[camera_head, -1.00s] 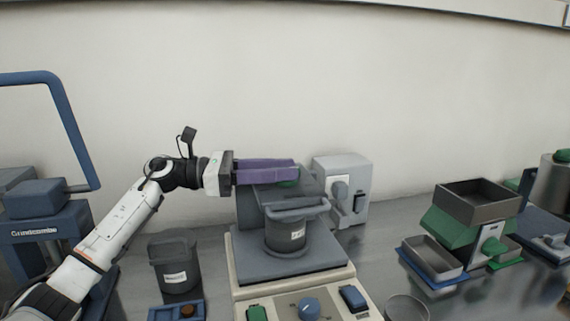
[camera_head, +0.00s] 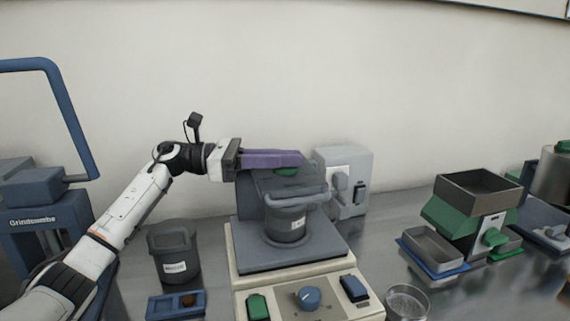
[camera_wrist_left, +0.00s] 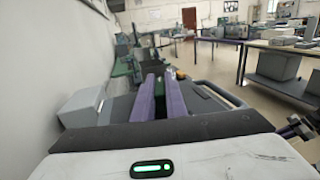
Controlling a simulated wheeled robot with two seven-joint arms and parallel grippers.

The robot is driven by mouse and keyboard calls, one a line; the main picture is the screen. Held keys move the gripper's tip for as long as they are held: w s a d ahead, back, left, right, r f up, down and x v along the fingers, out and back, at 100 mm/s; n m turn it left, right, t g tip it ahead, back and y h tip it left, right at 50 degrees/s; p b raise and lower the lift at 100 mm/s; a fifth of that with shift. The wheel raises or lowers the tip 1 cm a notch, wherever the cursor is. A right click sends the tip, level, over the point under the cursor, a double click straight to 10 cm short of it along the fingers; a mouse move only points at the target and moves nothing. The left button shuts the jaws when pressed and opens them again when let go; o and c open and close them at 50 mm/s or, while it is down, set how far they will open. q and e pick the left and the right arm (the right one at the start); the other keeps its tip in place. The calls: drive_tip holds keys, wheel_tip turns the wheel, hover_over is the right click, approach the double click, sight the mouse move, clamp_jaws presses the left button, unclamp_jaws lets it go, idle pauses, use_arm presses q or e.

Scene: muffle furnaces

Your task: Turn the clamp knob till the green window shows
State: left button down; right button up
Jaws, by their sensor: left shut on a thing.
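The machine (camera_head: 237,262) with a cream base stands at the centre. A dark lidded jar (camera_head: 287,224) sits on its grey plate, under a grey clamp bar (camera_head: 312,196). My left gripper (camera_head: 301,159) reaches in from the left, its purple fingers level over the top of the clamp. It is shut on the clamp knob, mostly hidden by the fingers. A green part (camera_head: 286,171) shows just below the fingertips; I cannot tell whether it is the knob or the window. In the left wrist view the purple fingers (camera_wrist_left: 161,98) point away over the clamp. My right gripper is out of view.
A second dark jar (camera_head: 174,254) and a small blue tray (camera_head: 163,307) stand left of the machine. A grey box (camera_head: 345,166) stands behind it. A glass dish (camera_head: 407,301) and a green hopper unit (camera_head: 449,222) are to the right. The wall is close behind.

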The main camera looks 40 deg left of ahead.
use_arm(q)
drive_tip(key=shift+m+g+h, duration=0.5)
drive_tip(key=shift+m+g, duration=0.1)
drive_tip(key=shift+g, duration=0.2)
drive_tip(key=c, duration=1.8)
unclamp_jaws()
drive_tip(key=shift+s+a+b, duration=0.1)
drive_tip(key=shift+a+b, duration=0.15)
drive_tip(key=shift+b, duration=0.05)
drive_tip(key=b+v, duration=0.1)
drive_tip(key=v, duration=0.8)
drive_tip(key=shift+s+a, duration=0.2)
drive_tip(key=shift+a, duration=0.15)
